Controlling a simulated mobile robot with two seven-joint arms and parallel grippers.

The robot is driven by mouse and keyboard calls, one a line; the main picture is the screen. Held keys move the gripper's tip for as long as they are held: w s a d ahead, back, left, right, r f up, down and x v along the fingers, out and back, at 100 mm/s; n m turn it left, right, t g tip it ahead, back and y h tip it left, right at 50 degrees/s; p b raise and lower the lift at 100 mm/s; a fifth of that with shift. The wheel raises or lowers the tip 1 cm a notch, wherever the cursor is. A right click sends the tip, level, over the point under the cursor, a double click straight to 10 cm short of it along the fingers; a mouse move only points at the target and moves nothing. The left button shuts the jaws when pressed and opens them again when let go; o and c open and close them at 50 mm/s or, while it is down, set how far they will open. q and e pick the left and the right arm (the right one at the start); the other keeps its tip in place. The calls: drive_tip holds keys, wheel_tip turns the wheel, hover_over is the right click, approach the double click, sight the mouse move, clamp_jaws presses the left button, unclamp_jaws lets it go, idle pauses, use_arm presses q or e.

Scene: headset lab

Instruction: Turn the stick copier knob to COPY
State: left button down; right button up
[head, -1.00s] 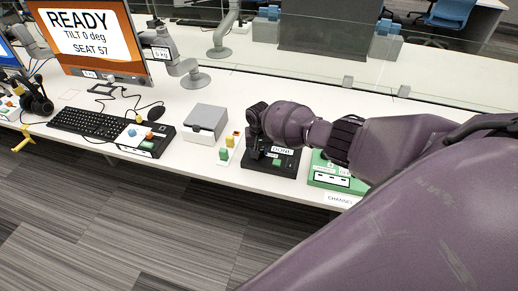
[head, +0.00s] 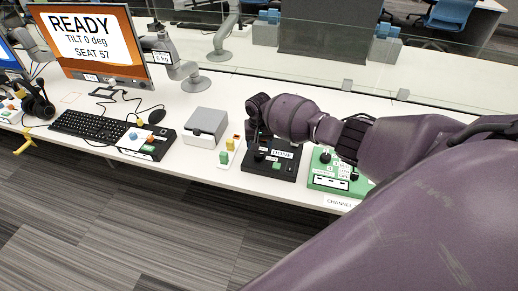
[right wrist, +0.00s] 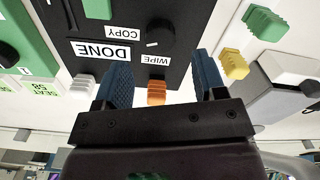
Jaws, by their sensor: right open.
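The stick copier (head: 288,171) is a black box near the front edge of the white desk, with a white DONE label. In the right wrist view the copier (right wrist: 200,14) appears upside down. Its round black knob (right wrist: 160,28) has a small white mark on the side towards the WIPE label (right wrist: 157,59); the COPY label (right wrist: 122,32) is beside it. An orange stick (right wrist: 156,92) and a grey stick (right wrist: 82,87) show at the copier's edge. My right gripper (right wrist: 162,68) is open, its blue fingers apart near the orange stick, clear of the knob. My left gripper is out of view.
A green box (head: 330,181) stands right of the copier. Left of it are a strip with yellow and green blocks (head: 226,152), a grey box (head: 205,127) and another black box (head: 146,144). A glass divider runs behind. The desk's front edge is close.

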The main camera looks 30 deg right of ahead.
sight(259, 154)
drive_tip(key=shift+r, duration=2.8)
